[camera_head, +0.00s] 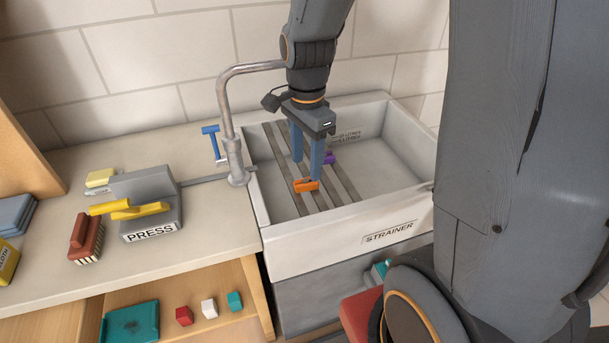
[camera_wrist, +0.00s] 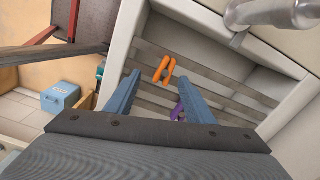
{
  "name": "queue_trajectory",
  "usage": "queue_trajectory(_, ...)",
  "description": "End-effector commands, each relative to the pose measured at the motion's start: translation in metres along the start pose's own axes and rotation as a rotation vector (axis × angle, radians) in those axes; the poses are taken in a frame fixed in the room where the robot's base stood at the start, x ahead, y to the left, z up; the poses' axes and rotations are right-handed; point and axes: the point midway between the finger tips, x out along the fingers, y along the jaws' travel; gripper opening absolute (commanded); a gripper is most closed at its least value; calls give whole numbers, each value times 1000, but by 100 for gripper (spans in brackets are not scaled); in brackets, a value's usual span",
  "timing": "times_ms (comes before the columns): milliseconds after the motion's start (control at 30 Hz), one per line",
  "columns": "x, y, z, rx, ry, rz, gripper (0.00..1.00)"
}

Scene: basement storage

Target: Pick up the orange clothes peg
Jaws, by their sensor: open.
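The orange clothes peg (camera_head: 306,185) lies on the grey slats of the strainer (camera_head: 392,235) in the sink. It also shows in the wrist view (camera_wrist: 164,69), beyond and between my fingertips. A purple peg (camera_head: 329,158) lies farther back on the slats; in the wrist view (camera_wrist: 178,112) it is partly hidden by my gripper. My gripper (camera_head: 307,172) points down over the sink with its blue fingers apart. It is open and empty. One fingertip appears close to the orange peg in the head view; whether they touch I cannot tell.
A curved metal tap (camera_head: 228,120) stands at the left rim of the sink. Left of it, the counter holds a grey press (camera_head: 150,200) with a yellow handle and a red-brown brush (camera_head: 86,238). An open drawer below holds small blocks (camera_head: 209,308).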

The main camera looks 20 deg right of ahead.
Motion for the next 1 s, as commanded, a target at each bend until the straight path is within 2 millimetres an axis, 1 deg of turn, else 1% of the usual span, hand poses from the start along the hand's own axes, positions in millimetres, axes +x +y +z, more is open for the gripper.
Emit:
queue_trajectory(33,-4,-4,-1,66,0,2,48)
queue_trajectory(133,-7,-11,-1,175,-1,5,48)
queue_trajectory(233,-7,-15,0,231,0,6,48)
queue_trajectory(333,-3,-16,1,248,-1,9,48)
queue_trajectory(500,14,-16,3,245,-1,9,48)
queue_trajectory(667,26,-13,3,244,-1,9,48)
queue_trajectory(867,50,-6,0,245,-1,10,48)
queue_trajectory(1000,65,-7,0,246,-1,8,48)
